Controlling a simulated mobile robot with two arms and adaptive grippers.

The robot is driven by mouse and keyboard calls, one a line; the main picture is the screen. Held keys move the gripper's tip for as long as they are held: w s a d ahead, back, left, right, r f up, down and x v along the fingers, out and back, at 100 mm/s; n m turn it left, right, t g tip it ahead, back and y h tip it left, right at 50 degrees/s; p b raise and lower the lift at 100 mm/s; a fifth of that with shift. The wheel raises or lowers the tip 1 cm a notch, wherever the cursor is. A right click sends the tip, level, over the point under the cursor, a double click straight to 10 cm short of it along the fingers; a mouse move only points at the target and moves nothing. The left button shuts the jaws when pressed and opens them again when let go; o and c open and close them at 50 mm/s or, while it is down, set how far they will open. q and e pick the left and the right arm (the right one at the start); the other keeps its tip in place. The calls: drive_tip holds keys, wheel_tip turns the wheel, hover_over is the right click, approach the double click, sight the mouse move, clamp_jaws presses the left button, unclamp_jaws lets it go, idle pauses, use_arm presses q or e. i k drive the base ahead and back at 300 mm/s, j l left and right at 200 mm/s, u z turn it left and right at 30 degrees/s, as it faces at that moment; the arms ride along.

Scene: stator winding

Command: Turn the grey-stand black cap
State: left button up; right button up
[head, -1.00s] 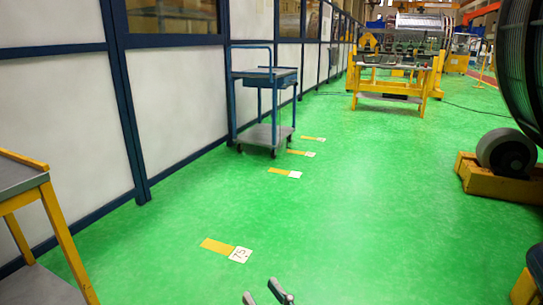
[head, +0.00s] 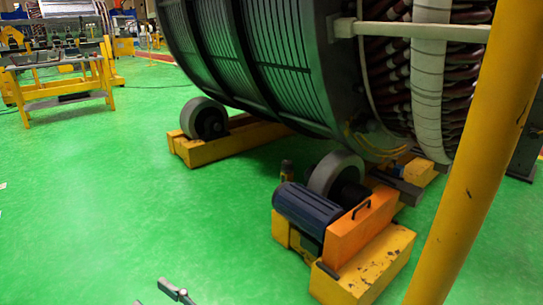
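I see no grey stand with a black cap that I can make out in this view. A gripper (head: 158,294), which I take for my left one from its place left of centre, shows only its fingertips at the bottom edge. The tips are apart with green floor between them, and nothing is held. Its arm is out of the picture. My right gripper is not in view.
A large stator (head: 270,60) rests on rollers in yellow supports (head: 205,152). A blue motor (head: 312,208) sits on the near support. A yellow post (head: 470,190) stands close at right. A yellow workbench (head: 65,95) is far left. Green floor (head: 120,200) is clear at left.

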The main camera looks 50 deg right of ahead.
sight(287, 165)
drive_tip(key=i+z, duration=0.25)
drive_tip(key=i, duration=0.3)
drive_tip(key=i+z, duration=0.25)
drive_tip(key=i, duration=0.3)
drive_tip(key=i+j+z, duration=0.2)
drive_tip(key=i, duration=0.3)
drive_tip(key=i+l+z, duration=0.2)
drive_tip(key=z, duration=0.15)
drive_tip(key=i+l+z, duration=0.15)
drive_tip(key=i+z, duration=0.5)
drive_tip(key=i+l, duration=0.25)
drive_tip(key=l, duration=0.2)
drive_tip(key=i+l, duration=0.25)
drive_tip(key=l, duration=0.15)
